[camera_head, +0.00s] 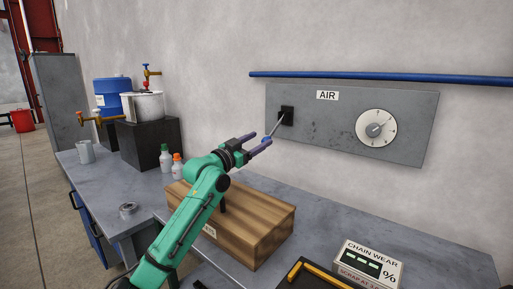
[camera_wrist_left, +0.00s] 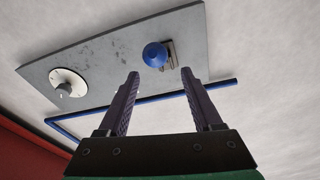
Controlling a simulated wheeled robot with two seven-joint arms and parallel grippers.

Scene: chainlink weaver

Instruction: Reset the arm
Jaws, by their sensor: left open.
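My green left arm reaches in from the bottom of the head view. Its left gripper (camera_head: 262,143) is open in front of the wall panel, with its fingers apart near the blue knob of a lever (camera_head: 278,125). The lever sticks out from a black base on the grey AIR panel (camera_head: 335,115). In the left wrist view the blue knob (camera_wrist_left: 155,54) shows just past the tips of the open left gripper (camera_wrist_left: 160,73), roughly in line with the gap. Nothing shows held. My right gripper is not in view.
A wooden box (camera_head: 262,225) stands on the grey bench below the arm. Small bottles (camera_head: 166,160), a metal cup (camera_head: 86,152) and a black block (camera_head: 145,140) bearing a pot are at left. A CHAIN WEAR display (camera_head: 366,265) is at front right. A blue pipe (camera_head: 400,77) runs above the panel.

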